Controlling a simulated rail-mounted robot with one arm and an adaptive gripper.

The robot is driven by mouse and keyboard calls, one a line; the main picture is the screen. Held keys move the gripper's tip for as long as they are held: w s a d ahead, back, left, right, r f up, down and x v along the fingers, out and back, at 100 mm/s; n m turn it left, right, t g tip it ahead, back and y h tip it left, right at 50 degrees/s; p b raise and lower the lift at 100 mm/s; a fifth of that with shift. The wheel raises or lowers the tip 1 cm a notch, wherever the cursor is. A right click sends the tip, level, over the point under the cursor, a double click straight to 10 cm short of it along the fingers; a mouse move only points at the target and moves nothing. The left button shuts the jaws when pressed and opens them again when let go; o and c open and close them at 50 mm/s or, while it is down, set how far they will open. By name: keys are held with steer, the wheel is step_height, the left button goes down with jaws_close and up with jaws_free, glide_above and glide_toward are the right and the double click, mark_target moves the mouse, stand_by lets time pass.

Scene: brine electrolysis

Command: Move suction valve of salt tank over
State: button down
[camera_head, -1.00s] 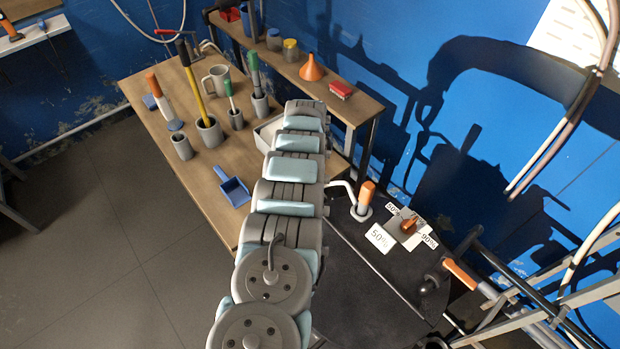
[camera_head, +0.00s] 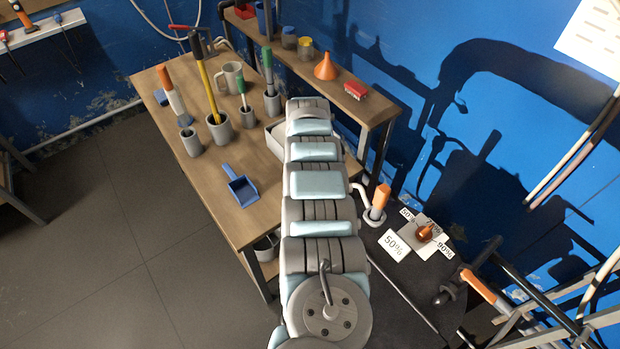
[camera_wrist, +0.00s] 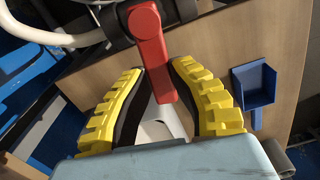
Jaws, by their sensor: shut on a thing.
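In the wrist view a red valve lever (camera_wrist: 150,55) hangs from a dark fitting at the top, beside a white hose. Its lower end lies between the two yellow ribbed fingers of my gripper (camera_wrist: 168,88), which is shut on it. I cannot read any label that ties this valve to the salt tank. In the head view my arm covers the gripper, and I cannot make out the red lever.
A wooden table (camera_head: 215,185) holds grey cups with tools and a blue scoop (camera_head: 240,187), also in the wrist view (camera_wrist: 254,86). A shelf (camera_head: 355,100) bears an orange funnel (camera_head: 326,66).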

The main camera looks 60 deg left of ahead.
steer(key=shift+s+f+n, duration=0.1)
steer(key=shift+s+n, duration=0.3)
steer(key=shift+n, duration=0.5)
steer(key=c, duration=0.9)
jaws_free()
steer(key=shift+s+d, duration=0.1)
steer(key=shift+r, duration=0.2)
steer(key=shift+r, duration=5.85)
